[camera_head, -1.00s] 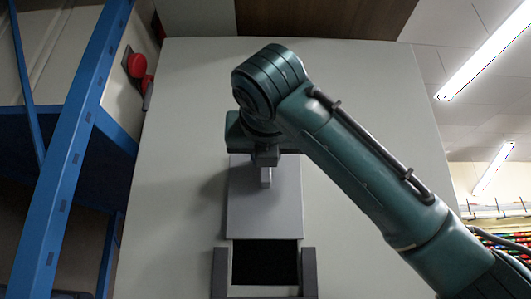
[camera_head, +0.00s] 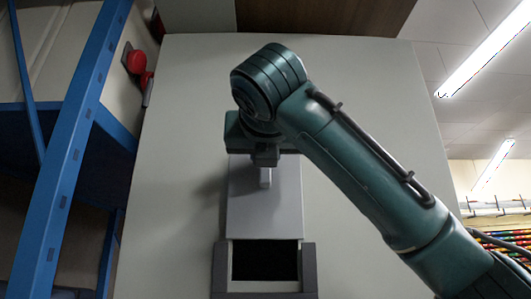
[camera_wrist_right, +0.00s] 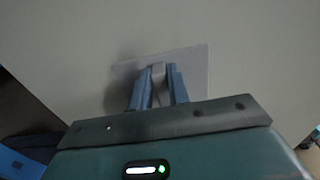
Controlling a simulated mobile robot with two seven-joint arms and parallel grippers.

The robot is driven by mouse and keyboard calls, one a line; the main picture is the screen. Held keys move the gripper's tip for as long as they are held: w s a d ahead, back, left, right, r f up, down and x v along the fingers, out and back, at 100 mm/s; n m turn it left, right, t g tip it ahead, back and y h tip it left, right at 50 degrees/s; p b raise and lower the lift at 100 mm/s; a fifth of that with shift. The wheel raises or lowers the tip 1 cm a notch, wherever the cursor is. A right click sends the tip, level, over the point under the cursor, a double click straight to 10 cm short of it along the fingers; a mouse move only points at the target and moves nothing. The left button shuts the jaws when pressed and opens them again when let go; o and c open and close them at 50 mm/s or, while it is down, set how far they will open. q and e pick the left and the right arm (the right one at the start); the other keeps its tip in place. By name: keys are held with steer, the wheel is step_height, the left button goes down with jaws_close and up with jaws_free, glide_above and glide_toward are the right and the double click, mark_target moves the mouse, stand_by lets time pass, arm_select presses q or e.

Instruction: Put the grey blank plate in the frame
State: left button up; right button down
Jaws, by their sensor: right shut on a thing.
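The grey blank plate (camera_head: 285,212) is upright against or just in front of a pale panel. The frame (camera_head: 309,270) is a dark grey U-shape, open at the top, around a black opening (camera_head: 265,262). The plate is above the frame, its lower edge near the top of the opening and about level with the frame's side tips. My right gripper (camera_head: 265,178) is shut on a small pale handle on the plate's face. In the right wrist view, the fingers (camera_wrist_right: 158,78) close on this handle, with the plate (camera_wrist_right: 194,68) behind. My left gripper is out of view.
The large pale panel (camera_head: 185,130) is bare around the plate. A blue shelf rack (camera_head: 75,150) stands on the left, with a red round object (camera_head: 137,62) beside the panel. Colourful items (camera_head: 500,238) are at the far right.

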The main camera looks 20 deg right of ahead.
steer(key=shift+f, duration=0.5)
steer(key=shift+f+b, duration=0.15)
steer(key=shift+b, duration=0.2)
